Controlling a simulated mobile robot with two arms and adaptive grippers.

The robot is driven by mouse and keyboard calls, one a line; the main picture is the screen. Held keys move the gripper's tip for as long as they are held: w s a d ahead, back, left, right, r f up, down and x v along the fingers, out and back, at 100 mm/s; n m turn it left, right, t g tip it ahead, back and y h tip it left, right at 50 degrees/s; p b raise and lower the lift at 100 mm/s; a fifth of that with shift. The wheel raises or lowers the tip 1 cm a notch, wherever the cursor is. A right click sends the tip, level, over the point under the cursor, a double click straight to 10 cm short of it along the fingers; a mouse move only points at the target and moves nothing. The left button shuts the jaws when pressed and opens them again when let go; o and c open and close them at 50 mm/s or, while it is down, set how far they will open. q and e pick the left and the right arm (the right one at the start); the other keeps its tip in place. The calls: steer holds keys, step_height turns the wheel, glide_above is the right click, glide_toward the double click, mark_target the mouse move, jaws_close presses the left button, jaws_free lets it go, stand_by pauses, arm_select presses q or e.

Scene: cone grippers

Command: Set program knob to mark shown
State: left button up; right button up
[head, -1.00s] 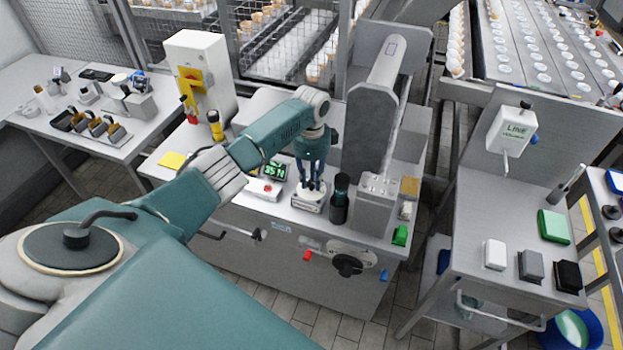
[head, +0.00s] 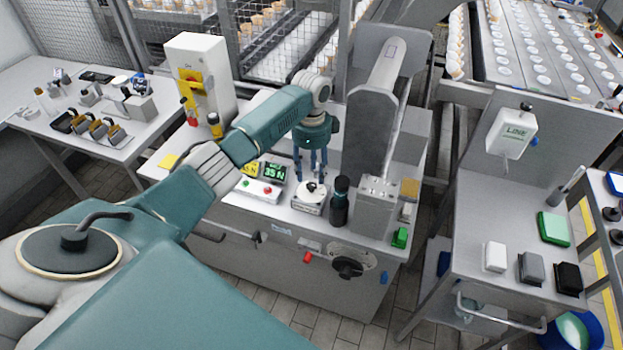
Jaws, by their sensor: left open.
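A small white dial unit (head: 309,199) stands on the grey machine top near its front edge. A dark knob or pointer (head: 311,187) sits on its round white top; the mark it points at is too small to read. My left gripper (head: 311,174) hangs above and just behind the dial, fingers down, open and empty, apparently clear of the knob. A dark display (head: 276,172) left of the dial reads "35 N" in green. My right gripper is not in view.
A dark cylinder (head: 339,201) stands close right of the dial. A white box with red and green buttons (head: 258,191) lies to its left. A tall grey housing (head: 374,205) rises to the right. A black handwheel (head: 348,268) is on the machine's front.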

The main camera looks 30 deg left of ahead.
mark_target(311, 185)
arm_select(q)
step_height(311, 185, up, 8)
steer(key=shift+f, duration=0.2)
stand_by(0.5)
